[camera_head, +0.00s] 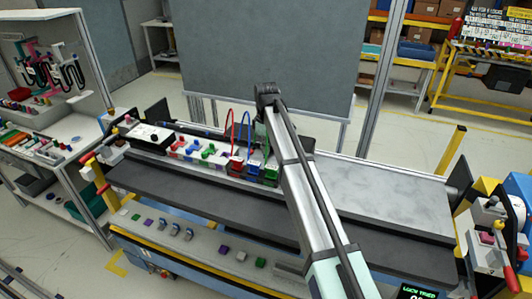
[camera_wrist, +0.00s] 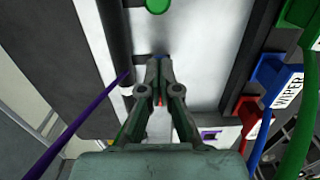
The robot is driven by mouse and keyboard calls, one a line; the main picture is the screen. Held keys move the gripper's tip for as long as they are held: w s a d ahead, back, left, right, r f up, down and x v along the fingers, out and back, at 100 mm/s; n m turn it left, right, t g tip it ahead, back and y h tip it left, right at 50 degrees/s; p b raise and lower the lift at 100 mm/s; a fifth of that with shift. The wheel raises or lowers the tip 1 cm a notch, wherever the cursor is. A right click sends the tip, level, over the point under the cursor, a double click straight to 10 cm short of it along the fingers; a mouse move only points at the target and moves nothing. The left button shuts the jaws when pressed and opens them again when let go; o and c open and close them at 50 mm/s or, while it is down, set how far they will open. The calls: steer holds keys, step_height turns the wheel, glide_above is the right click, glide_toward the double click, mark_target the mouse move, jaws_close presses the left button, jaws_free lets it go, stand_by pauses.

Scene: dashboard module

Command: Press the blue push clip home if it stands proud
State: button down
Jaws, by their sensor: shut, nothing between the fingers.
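In the wrist view, a small patch of blue (camera_wrist: 163,57), likely the blue push clip, shows just beyond my fingertips on the light grey panel (camera_wrist: 200,35). The fingers cover most of it, so I cannot tell whether it stands proud or sits flush, or whether the fingertips touch it. My gripper (camera_wrist: 159,64) is shut and empty, its fingertips together at this patch. A round green clip (camera_wrist: 157,5) is at the top edge of the wrist view. In the head view my arm hides the spot where the gripper works.
Right of my gripper are a blue connector marked WIPER (camera_wrist: 282,82), a red connector (camera_wrist: 249,113) and a green connector (camera_wrist: 302,14), with cables. A purple cable (camera_wrist: 78,122) runs at left. In the head view, the bench's right half (camera_head: 385,190) is clear.

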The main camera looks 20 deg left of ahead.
steer(key=shift+f, duration=0.25)
steer(key=shift+r, duration=0.1)
steer(key=shift+r+p, duration=1.8)
steer(key=shift+r, duration=1.65)
